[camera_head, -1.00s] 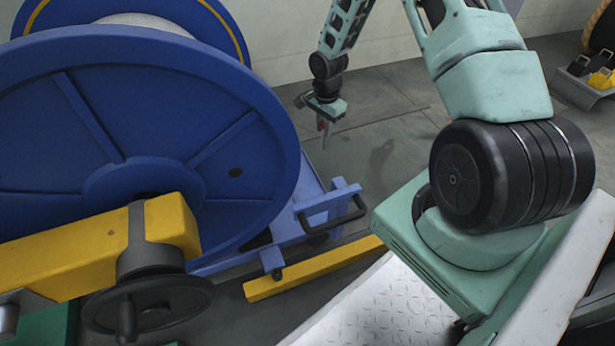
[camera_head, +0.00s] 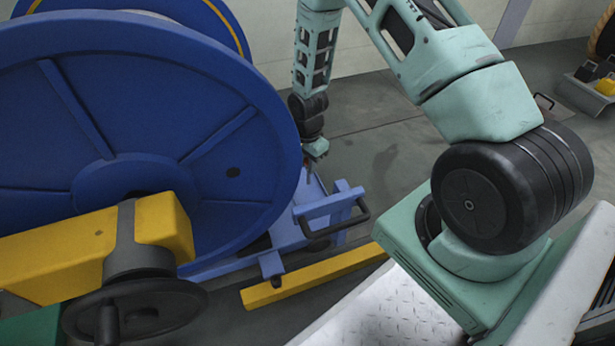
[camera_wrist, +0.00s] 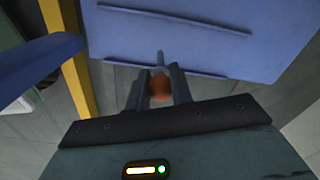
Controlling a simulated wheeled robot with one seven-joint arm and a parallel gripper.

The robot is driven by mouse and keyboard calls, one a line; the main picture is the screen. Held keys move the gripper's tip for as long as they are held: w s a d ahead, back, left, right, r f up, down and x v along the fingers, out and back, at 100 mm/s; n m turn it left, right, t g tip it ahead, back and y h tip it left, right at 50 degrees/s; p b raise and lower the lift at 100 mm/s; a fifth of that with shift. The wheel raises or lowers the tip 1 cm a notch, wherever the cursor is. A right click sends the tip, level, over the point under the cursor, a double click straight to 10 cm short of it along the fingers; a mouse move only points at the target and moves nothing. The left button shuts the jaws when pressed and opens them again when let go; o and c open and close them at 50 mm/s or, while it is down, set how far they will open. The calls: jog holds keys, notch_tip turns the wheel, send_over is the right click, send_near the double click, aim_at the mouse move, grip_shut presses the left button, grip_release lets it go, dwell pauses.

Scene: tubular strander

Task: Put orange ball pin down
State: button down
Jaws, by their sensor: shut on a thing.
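The orange ball pin (camera_wrist: 160,88) is between the two dark fingers of my gripper (camera_wrist: 159,74) in the wrist view. Its orange ball sits between the fingers and a thin grey shank points up the picture, over a flat blue surface (camera_wrist: 190,35). I cannot tell whether the pin touches that surface. In the head view my wrist is at the right edge of the big blue reel (camera_head: 130,120), above the blue cart (camera_head: 318,210).
A yellow bar (camera_head: 310,277) lies on the floor in front of the cart, whose black handle (camera_head: 335,220) sticks out to the right. A yellow beam with a dark handwheel (camera_head: 135,310) fills the lower left. Grey floor is clear behind the cart.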

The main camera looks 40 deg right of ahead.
aim_at(307, 168)
notch_tip(307, 168, down, 4)
jog(key=shift+f+b, duration=0.25)
jog(key=shift+b, duration=0.9)
jog(key=shift+r, duration=0.1)
jog(key=c, duration=1.2)
grip_release()
jog(key=shift+c, duration=0.2)
notch_tip(307, 168, up, 12)
jog(key=p, duration=0.7)
